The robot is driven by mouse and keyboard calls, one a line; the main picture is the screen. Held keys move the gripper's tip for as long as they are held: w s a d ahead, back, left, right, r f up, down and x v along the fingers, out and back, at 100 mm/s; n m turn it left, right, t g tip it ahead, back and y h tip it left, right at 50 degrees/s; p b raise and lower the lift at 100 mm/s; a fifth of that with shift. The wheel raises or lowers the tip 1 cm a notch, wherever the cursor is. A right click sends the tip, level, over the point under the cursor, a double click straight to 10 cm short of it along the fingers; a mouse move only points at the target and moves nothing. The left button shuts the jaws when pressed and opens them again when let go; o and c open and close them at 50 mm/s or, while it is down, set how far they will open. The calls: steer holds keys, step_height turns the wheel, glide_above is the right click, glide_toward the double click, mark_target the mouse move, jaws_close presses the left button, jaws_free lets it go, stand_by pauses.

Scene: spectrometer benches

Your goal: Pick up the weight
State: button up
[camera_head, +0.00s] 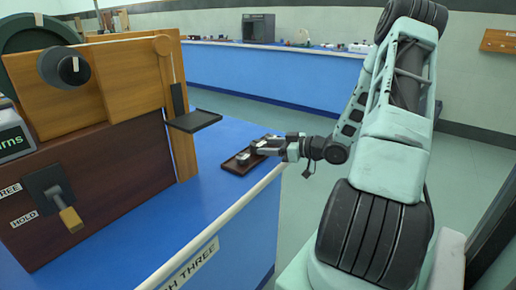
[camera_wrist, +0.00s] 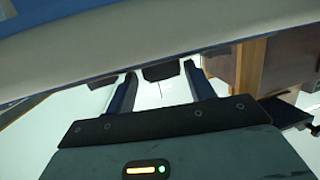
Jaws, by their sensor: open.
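The weight looks to be a small grey piece (camera_head: 243,158) on a shallow brown tray (camera_head: 232,168) near the front edge of the blue bench. My gripper (camera_head: 262,147) reaches in from the right, low over the tray's right end, with its tips close beside the weight. Contact cannot be told at this size. In the wrist view my gripper (camera_wrist: 160,85) has its two dark fingers apart. A dark block (camera_wrist: 161,72) shows between and beyond them; I cannot tell whether it is the weight.
A tall wooden apparatus (camera_head: 110,150) with a dial, a lever and a small black shelf (camera_head: 194,121) stands left of the tray. The bench's pale front edge (camera_head: 225,225) runs below my arm. Another blue bench (camera_head: 270,75) with equipment stands behind, across open floor.

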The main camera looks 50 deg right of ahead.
mark_target(258, 146)
steer(key=x, duration=0.4)
steer(key=shift+w, duration=0.15)
steer(key=shift+c, duration=0.3)
steer(key=c, duration=0.9)
